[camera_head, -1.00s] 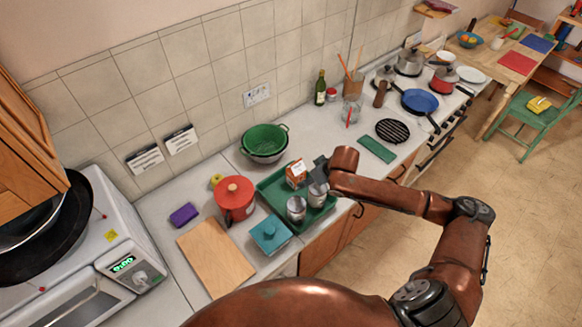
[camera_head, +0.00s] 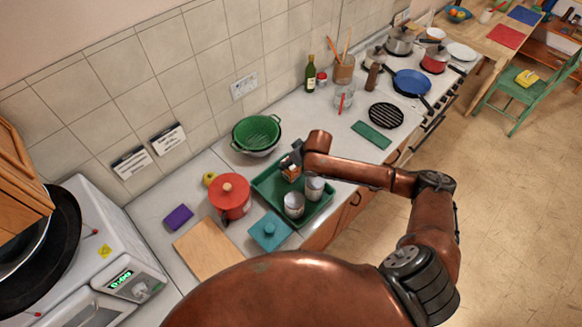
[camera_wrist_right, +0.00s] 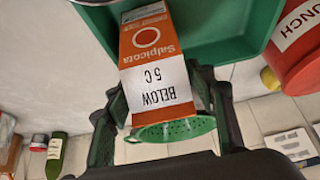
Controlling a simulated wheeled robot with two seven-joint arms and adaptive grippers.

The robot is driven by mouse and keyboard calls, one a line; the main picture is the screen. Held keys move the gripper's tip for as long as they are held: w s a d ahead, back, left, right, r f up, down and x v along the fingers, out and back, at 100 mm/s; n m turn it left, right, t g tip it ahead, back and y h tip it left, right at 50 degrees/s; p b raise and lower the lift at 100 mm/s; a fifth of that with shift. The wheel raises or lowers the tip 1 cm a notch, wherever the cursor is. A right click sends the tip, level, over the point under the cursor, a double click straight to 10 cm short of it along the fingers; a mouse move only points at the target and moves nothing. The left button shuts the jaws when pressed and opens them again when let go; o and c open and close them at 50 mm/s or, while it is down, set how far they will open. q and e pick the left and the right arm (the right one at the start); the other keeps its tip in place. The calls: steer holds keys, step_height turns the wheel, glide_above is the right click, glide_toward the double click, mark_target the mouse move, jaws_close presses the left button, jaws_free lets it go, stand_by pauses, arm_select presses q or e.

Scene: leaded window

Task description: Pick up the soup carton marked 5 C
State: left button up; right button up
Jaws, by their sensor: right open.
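The soup carton (camera_head: 291,173), orange and white, stands on the green tray (camera_head: 267,187). In the wrist view the carton (camera_wrist_right: 157,62) shows upside down, with "BELOW 5 C" on its white label. My right gripper (camera_head: 291,160) is at the carton's upper part in the head view. In the wrist view the right gripper's fingers (camera_wrist_right: 163,100) are open, one on each side of the carton. I cannot tell whether either finger touches it. My left gripper is not in view.
Two pale tins (camera_head: 294,205) stand on the tray close to the carton. The counter right of the tray has some clear room.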

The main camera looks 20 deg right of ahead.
steer(key=p+x, duration=0.1)
steer(key=x, duration=0.3)
steer(key=shift+f, duration=0.15)
steer(key=shift+w+f, duration=0.2)
steer(key=shift+s, duration=0.1)
steer(key=shift+c, duration=1.2)
steer(key=c, duration=0.8)
steer(key=shift+c, duration=1.4)
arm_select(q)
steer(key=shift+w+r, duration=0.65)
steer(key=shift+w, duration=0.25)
arm_select(e)
steer(key=shift+r, duration=0.1)
